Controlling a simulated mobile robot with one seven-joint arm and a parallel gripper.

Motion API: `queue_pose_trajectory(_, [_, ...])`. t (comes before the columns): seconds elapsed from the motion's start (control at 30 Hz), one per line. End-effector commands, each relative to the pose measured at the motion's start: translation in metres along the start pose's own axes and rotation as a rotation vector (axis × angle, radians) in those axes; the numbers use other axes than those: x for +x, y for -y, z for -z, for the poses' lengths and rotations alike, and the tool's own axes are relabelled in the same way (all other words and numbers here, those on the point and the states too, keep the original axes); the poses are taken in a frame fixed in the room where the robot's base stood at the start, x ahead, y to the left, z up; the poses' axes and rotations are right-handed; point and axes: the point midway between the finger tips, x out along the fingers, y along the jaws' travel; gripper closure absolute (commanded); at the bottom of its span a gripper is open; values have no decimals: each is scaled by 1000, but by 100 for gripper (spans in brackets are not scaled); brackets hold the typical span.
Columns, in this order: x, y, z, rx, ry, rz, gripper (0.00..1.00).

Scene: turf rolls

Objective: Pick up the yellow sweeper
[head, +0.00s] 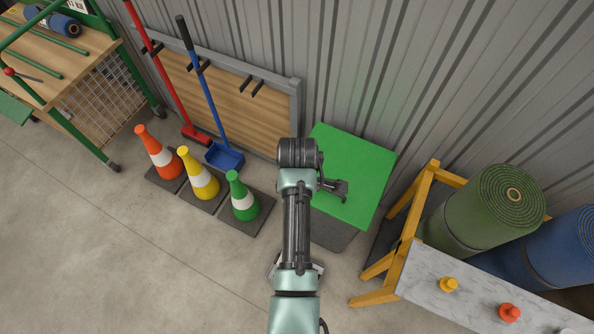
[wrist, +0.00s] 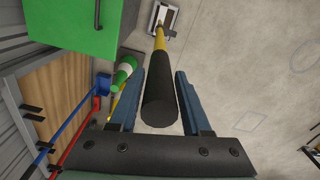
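The yellow sweeper shows in the wrist view as a yellow shaft (wrist: 160,40) with a thick black grip (wrist: 160,85) at the near end and a pale head at the top of the picture, on the floor. My gripper (wrist: 160,73) is open, with a blue finger on each side of the black grip. Visible gaps remain between fingers and grip.
Orange (head: 158,152), yellow (head: 199,175) and green (head: 242,197) cones stand on dark bases to the left. A red-handled tool (head: 165,78) and a blue-handled tool (head: 207,92) lean on a wooden rack. A marble-topped table (head: 440,270) stands right.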

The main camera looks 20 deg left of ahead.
Motion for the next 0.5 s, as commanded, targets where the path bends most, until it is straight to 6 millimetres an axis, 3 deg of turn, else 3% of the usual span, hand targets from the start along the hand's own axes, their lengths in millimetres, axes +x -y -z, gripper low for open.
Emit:
queue_pose_trajectory(0.03, [0,0,0,0,0,0,63])
queue_pose_trajectory(0.23, [0,0,0,0,0,0,99])
queue_pose_trajectory(0.5, [0,0,0,0,0,0,100])
